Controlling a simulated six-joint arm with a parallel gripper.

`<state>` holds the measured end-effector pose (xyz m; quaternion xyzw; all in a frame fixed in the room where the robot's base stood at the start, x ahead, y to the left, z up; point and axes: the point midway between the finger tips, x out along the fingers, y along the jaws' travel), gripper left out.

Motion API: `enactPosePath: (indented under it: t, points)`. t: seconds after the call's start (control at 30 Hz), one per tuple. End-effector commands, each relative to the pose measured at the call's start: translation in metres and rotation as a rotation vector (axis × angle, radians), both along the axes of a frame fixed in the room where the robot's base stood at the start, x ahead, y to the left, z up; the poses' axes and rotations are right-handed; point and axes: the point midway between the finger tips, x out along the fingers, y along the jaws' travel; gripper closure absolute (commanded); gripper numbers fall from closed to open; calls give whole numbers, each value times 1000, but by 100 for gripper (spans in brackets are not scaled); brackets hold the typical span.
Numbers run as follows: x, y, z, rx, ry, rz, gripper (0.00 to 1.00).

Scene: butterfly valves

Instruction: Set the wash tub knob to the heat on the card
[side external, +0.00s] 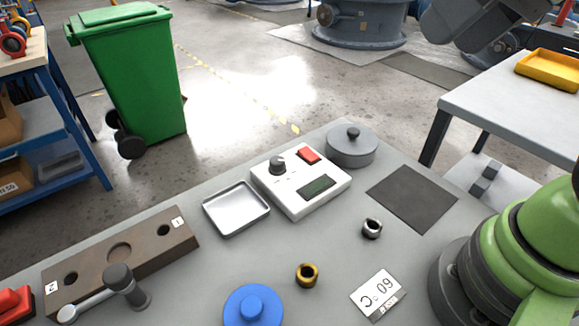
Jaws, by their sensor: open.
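A white control box (300,203) stands on the grey bench. The knob's markings and the display's reading are too small to tell. A white card (378,294) lies near the front edge, upside down in this view. It appears to read 60 °C, with small unreadable print beside it. My gripper is not seen; only my green arm shows at the right.
A silver tray (236,208) and a grey lidded pot (352,147) flank the box. A blue knobbed disc (252,306), a brass ring (307,274) and a steel ring (372,228) lie in front. A brown holed block (120,262) and lever (118,290) are left. A dark mat (412,197) is bare.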

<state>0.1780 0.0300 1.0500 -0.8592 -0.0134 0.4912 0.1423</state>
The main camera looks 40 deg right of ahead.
Motion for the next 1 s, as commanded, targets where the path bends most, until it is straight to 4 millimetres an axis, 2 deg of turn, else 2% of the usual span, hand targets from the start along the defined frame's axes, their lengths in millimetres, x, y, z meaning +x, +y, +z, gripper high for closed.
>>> enactPosePath:
  t: [0.03, 0.13, 0.27, 0.47, 0.6, 0.8, 0.9, 1.0]
  points:
    - [17, 2, 2, -34, 31, 56, 41]
    - [51, 6, 1, -108, 76, 182, 41]
    - [95, 14, -10, -195, 134, 349, 41]
    - [158, 29, -52, -311, 225, 613, 41]
    - [193, 41, -97, -379, 285, 802, 41]
    - [222, 56, -161, -445, 352, 1029, 41]
    - [227, 59, -181, -461, 371, 1095, 41]
    - [229, 61, -192, -470, 380, 1131, 41]
